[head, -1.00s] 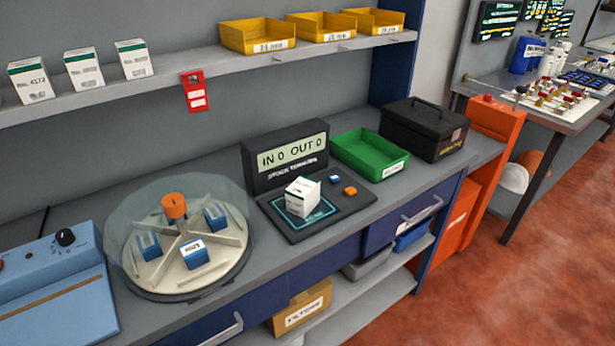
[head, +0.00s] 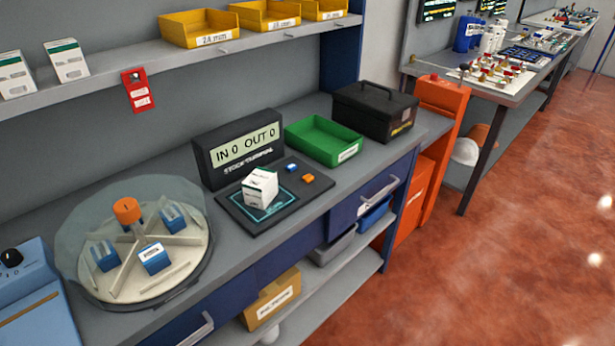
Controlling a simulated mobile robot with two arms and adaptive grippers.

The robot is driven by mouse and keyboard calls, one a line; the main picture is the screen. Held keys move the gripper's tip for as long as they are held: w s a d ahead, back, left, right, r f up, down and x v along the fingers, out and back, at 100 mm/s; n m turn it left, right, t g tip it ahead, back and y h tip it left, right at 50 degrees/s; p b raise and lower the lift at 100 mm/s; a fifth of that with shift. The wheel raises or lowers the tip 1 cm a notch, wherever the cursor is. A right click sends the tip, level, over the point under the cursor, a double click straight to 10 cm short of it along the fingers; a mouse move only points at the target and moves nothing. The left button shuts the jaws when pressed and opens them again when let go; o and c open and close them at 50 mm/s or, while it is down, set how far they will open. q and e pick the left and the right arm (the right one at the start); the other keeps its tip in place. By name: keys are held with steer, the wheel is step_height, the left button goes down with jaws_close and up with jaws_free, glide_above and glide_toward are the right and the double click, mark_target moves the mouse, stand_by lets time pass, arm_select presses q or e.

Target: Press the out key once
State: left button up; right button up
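The stock terminal (head: 205,166) stands on the bench, and its screen (head: 245,150) reads "IN 0 OUT 0". On its dark base pad (head: 262,222) are two small keys, a blue key (head: 291,167) and an orange key (head: 308,178). Any lettering on the keys is too small to read, so I cannot tell by label which is the out key. A white box (head: 260,187) sits on the outlined square of the pad, left of the keys. The keys are uncovered. Neither of my grippers is in view.
A domed carousel (head: 190,265) with small blue boxes stands left of the terminal. A green tray (head: 325,140) and a black toolbox (head: 375,110) stand behind and right. A shelf (head: 110,82) with yellow bins (head: 198,28) runs above. Open red floor (head: 480,270) lies at right.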

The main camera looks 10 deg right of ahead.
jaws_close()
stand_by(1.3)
